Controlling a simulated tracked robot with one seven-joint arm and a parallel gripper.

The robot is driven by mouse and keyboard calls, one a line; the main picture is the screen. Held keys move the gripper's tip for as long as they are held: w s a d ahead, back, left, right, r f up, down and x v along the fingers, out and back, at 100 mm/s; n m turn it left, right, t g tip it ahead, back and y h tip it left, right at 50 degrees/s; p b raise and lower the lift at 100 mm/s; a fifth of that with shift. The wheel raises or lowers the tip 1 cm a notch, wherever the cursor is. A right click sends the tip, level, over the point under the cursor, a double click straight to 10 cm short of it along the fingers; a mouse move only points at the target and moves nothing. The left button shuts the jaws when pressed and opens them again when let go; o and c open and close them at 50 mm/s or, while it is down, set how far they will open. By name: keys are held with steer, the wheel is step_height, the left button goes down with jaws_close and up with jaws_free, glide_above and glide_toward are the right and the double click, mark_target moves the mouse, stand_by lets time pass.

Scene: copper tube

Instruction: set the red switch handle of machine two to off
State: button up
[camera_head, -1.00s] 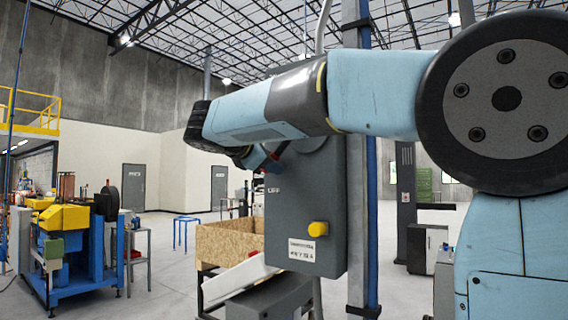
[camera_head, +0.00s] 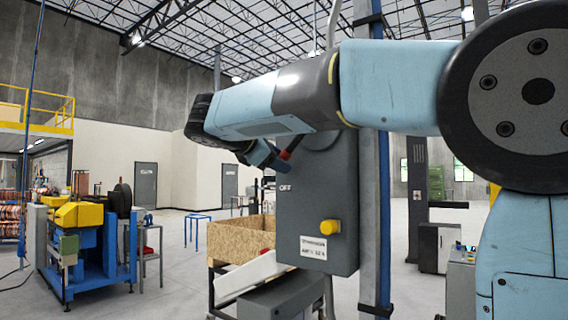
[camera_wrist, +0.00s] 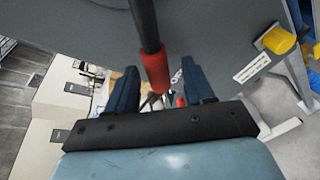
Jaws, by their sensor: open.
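The switch box (camera_head: 320,225) is a grey cabinet in the middle of the head view, with a white OFF label and a yellow knob (camera_head: 329,227) on it. The switch handle's red grip (camera_head: 290,147) shows as a small piece beside the box's upper left, partly hidden by my arm. In the wrist view, the red grip (camera_wrist: 154,70) sits on a dark rod coming from the top. My gripper (camera_wrist: 160,85) is open, with one blue finger on each side of the grip. I cannot tell whether either finger touches it. In the head view, my gripper (camera_head: 274,160) is beside the box.
A wooden crate (camera_head: 232,238) stands behind and left of the box. A vertical post with a blue pipe (camera_head: 385,225) stands just right of it. A blue and yellow machine (camera_head: 88,240) stands far left. Open floor lies between.

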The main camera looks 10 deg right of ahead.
steer(key=v, duration=1.1)
steer(key=shift+a, duration=0.2)
steer(key=shift+f, duration=0.1)
steer(key=s+d+f+m+g+y, duration=0.2)
steer(key=s+d+f+m, duration=0.2)
steer(key=d+f, duration=0.5)
steer(key=s+d+f+m+g+y, duration=0.2)
steer(key=s+d+f+m+y, duration=0.15)
steer(key=d+f, duration=0.45)
steer(key=s+d+f+m+y, duration=0.1)
steer(key=s+f+m+y, duration=0.1)
steer(key=s+f+m, duration=0.3)
steer(key=s+d+f+m+y, duration=0.2)
steer(key=s+f+m, duration=0.3)
steer(key=f, duration=0.8)
steer(key=shift+s+f+y, duration=0.2)
steer(key=shift+s+y, duration=0.45)
